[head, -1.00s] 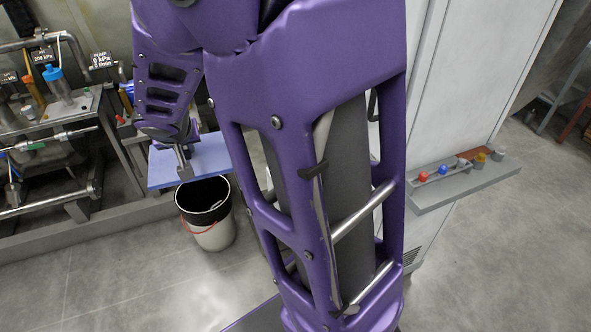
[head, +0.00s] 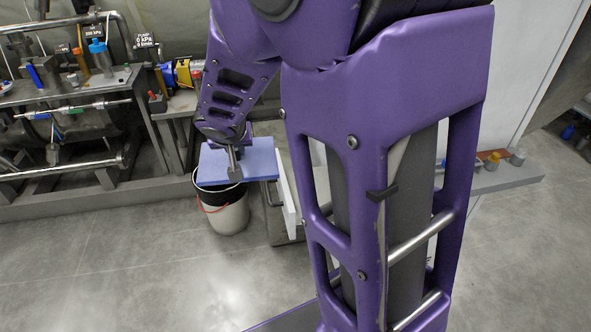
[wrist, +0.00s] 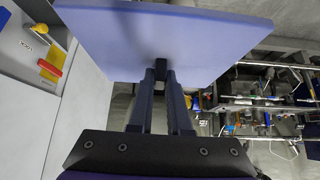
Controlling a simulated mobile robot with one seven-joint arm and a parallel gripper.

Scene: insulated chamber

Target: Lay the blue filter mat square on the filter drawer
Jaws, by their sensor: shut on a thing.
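The blue filter mat (head: 262,165) is a flat, stiff-looking board, held roughly level in the head view. My gripper (head: 234,172) is shut on it near the middle of its near edge. In the wrist view the mat (wrist: 120,40) spreads out beyond the fingertips (wrist: 161,70), clear of other things. A pale, open drawer-like part with a white front (head: 288,195) stands just right of the mat, which looks apart from it. It seems to be the filter drawer. My arm hides much of it.
A bin with a dark liner (head: 228,215) stands on the floor below the mat. A pump bench (head: 60,95) with pipes lies at the left. A white cabinet (head: 500,80) and grey shelf (head: 490,180) are at the right. The front left floor is clear.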

